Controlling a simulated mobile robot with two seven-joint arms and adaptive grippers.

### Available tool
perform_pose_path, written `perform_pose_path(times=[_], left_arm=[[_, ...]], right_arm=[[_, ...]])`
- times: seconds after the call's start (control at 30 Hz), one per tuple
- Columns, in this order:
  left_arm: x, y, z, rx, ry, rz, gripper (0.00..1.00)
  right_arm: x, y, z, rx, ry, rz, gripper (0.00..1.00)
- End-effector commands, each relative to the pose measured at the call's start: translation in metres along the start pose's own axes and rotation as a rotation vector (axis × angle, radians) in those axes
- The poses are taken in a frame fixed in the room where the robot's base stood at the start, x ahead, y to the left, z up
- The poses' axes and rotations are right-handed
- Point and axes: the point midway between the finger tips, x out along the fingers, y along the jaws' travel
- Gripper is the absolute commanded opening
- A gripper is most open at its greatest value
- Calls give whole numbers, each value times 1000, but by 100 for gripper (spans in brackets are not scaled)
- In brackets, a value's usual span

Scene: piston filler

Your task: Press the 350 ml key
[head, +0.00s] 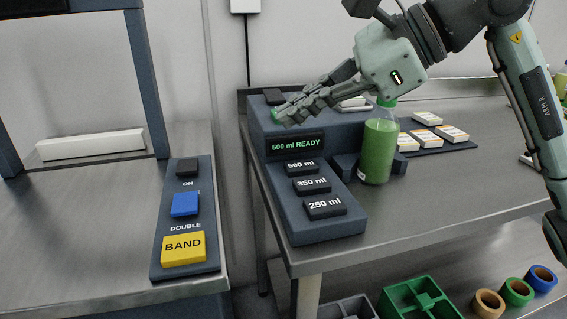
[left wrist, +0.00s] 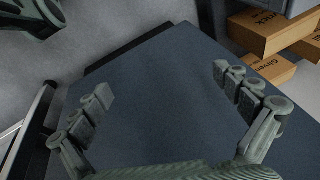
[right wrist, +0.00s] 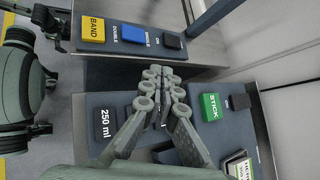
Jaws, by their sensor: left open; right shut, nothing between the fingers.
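The 350 ml key (head: 311,185) is a dark key on the sloped blue filler panel, between the 500 ml key (head: 301,167) and the 250 ml key (head: 325,206). The display (head: 295,145) above them reads "500 ml READY". My right gripper (head: 282,116) is shut and empty, above the back of the filler, beyond the display. In the right wrist view, its fingers (right wrist: 162,74) cover the middle of the key row; the 250 ml key (right wrist: 102,122) shows to their left. My left gripper (left wrist: 164,84) is open and empty, over a dark blue surface.
A bottle of green liquid (head: 378,148) stands beside the filler. The left bench has a panel with a yellow BAND key (head: 183,248) and a blue DOUBLE key (head: 185,204). Cartons (left wrist: 268,32) show at the left wrist.

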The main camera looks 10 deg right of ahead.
Motion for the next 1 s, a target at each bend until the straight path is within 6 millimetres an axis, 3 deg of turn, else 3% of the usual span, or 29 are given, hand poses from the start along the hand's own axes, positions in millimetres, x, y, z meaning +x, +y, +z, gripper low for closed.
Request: perform_pose_path(times=[0.1, 0.23, 0.67, 1.0], left_arm=[[-11, 21, -1, -43, -16, 62, 100], [-14, 29, -1, -59, -23, 83, 100], [-18, 26, -4, -57, -18, 77, 100], [-58, 14, -15, -54, 1, 49, 100]], right_arm=[[-15, -12, -18, -144, 165, -61, 0], [-20, -16, -26, -186, 225, -77, 0], [-16, -13, -30, -184, 223, -74, 0], [1, -3, -51, -183, 221, -73, 0]])
